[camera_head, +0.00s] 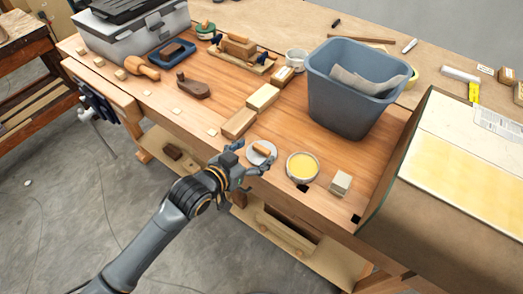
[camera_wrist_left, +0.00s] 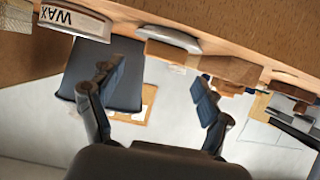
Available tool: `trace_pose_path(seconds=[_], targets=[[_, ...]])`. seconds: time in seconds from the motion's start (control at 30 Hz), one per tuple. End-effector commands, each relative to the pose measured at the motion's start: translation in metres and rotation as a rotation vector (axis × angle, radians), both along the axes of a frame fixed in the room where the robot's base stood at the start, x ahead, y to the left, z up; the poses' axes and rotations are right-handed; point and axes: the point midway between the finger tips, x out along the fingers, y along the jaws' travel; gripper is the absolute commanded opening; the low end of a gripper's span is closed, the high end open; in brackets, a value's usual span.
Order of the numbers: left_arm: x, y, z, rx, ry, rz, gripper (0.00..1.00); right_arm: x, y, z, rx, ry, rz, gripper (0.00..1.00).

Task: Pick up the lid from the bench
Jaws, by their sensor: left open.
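In the left wrist view both fingers (camera_wrist_left: 156,76) are spread apart. Whether they touch the lid is unclear.
A blue-grey bin (camera_head: 350,100) stands behind the tin. Wooden blocks (camera_head: 240,123) lie behind and left of the lid, and a small pale block (camera_head: 340,183) lies right of the tin. A large box-like panel (camera_head: 440,190) bounds the right side.

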Motion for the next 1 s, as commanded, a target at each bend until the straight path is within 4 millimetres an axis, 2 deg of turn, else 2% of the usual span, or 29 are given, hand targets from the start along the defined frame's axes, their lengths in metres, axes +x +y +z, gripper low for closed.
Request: trace_pose_path(seconds=[0.3, 0.63, 0.67, 0.8, 0.9, 1.0], targets=[[0.03, -0.019, -0.02, 0.0, 0.001, 0.0, 0.78, 0.002, 0.001, 0.01, 0.001, -0.003, 0.0, 0.73], [0.035, -0.022, -0.024, 0.0, 0.0, 0.0, 0.78, 0.004, 0.004, 0.01, 0.005, -0.006, -0.001, 0.73], [0.035, -0.022, -0.024, 0.0, 0.0, 0.0, 0.74, 0.004, 0.005, 0.01, 0.007, -0.006, -0.001, 0.73], [0.035, -0.022, -0.024, 0.001, 0.001, 0.0, 0.45, 0.004, 0.006, 0.01, 0.008, -0.007, -0.001, 0.73], [0.035, -0.022, -0.025, 0.001, 0.001, 0.0, 0.29, 0.004, 0.006, 0.01, 0.008, -0.007, -0.001, 0.73], [0.035, -0.022, -0.024, 0.0, 0.001, 0.0, 0.28, 0.004, 0.006, 0.01, 0.008, -0.007, -0.001, 0.73]])
